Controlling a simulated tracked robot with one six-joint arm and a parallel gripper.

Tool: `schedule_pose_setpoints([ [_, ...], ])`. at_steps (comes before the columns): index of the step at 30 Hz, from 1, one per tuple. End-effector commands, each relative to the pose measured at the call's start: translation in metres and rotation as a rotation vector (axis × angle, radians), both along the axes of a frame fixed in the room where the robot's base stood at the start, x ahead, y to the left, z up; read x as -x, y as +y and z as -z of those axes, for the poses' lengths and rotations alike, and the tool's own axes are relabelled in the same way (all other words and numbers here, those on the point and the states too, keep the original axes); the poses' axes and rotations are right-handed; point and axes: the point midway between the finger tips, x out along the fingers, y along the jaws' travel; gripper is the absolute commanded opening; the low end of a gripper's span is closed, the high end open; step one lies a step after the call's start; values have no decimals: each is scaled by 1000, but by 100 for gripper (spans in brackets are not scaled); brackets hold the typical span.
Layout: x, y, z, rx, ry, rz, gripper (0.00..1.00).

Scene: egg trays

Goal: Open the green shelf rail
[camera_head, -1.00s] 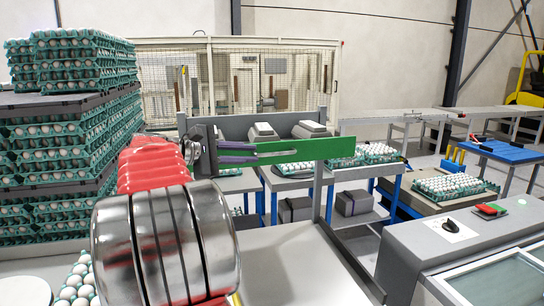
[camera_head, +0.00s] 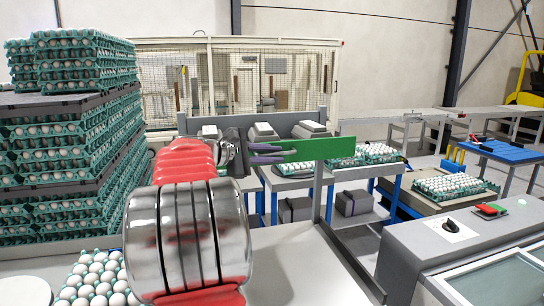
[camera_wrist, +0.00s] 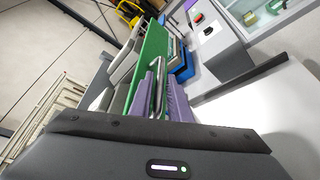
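The green shelf rail (camera_head: 325,148) runs level across the middle of the head view, attached near a grey post. It also shows as a long green bar in the wrist view (camera_wrist: 150,55). A bent metal handle (camera_wrist: 159,85) stands out from it. My gripper (camera_head: 283,153) is at the rail's left end, its purple fingers overlapping the rail. In the wrist view, my gripper's fingers (camera_wrist: 159,100) lie on either side of the handle, with gaps visible. The gripper looks open around the handle and not clamped on it. The exact fingertip contact is hidden.
Tall stacks of egg trays (camera_head: 70,140) stand at the left. A tray of eggs (camera_head: 98,280) lies at the lower left. A grey console (camera_head: 470,240) stands at the right. Grey boxes (camera_head: 263,131) sit behind the rail. The light tabletop (camera_head: 300,265) in front is clear.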

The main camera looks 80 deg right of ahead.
Motion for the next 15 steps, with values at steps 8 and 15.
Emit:
schedule_pose_setpoints([
  [8,0,0,0,0,0,0,0],
  [15,0,0,1,-1,0,0,0],
])
